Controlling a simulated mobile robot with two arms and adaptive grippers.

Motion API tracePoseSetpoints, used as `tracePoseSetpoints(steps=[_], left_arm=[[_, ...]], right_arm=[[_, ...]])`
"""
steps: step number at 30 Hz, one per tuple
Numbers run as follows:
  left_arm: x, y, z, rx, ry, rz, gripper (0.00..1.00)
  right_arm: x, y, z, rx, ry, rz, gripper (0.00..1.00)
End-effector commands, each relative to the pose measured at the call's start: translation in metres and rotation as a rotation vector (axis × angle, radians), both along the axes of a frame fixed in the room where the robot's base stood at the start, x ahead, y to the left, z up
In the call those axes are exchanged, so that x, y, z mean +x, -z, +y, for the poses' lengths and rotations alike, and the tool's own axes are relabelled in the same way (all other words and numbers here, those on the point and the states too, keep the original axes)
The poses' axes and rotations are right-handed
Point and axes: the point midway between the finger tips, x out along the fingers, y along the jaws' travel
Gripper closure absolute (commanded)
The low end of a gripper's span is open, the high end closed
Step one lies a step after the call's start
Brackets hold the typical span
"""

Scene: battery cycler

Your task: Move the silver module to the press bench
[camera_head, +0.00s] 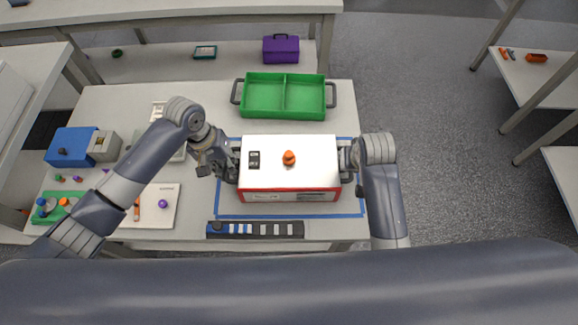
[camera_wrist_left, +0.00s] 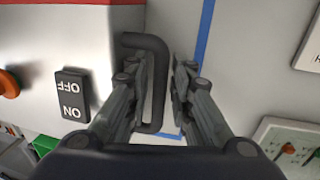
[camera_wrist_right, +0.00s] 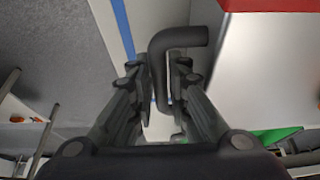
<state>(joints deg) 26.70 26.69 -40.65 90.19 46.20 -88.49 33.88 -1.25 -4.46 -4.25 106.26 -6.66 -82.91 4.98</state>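The silver module (camera_head: 310,165) is a pale box with a red lower edge, an orange knob (camera_head: 289,158) and a black ON/OFF switch (camera_head: 254,160) on top. It is on the table inside a blue outline. My left gripper (camera_head: 232,170) is at its left handle; in the left wrist view the black handle (camera_wrist_left: 157,85) lies between the closely spaced fingers (camera_wrist_left: 160,95). My right gripper (camera_head: 347,160) is at the right handle; in the right wrist view that handle (camera_wrist_right: 159,75) also lies between the close fingers (camera_wrist_right: 161,90).
A green two-part tray (camera_head: 262,97) stands behind the module. A dark strip (camera_head: 256,230) with blue and white pieces lies in front. A blue box (camera_head: 72,146) and a white board (camera_head: 150,207) are at left. Floor (camera_head: 430,130) is clear at right; a white bench (camera_head: 540,80) stands beyond.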

Motion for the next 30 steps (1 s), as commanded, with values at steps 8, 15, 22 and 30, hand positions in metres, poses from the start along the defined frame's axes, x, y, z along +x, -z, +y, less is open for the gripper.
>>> tracePoseSetpoints(steps=[8,15,22,30], left_arm=[[0.000,0.000,0.000,0.000,0.000,0.000,0.95],[0.000,0.000,0.000,0.000,-0.001,-0.001,1.00],[0.002,-0.003,0.000,-0.001,-0.001,-0.004,1.00],[0.002,-0.011,0.000,-0.001,-0.001,-0.004,1.00]], right_arm=[[0.000,0.000,0.000,0.000,0.000,-0.001,1.00],[0.000,0.000,0.000,0.000,0.000,-0.001,1.00],[0.001,-0.003,0.000,0.000,0.000,-0.006,1.00],[0.001,-0.011,0.000,-0.001,0.000,-0.005,1.00]])
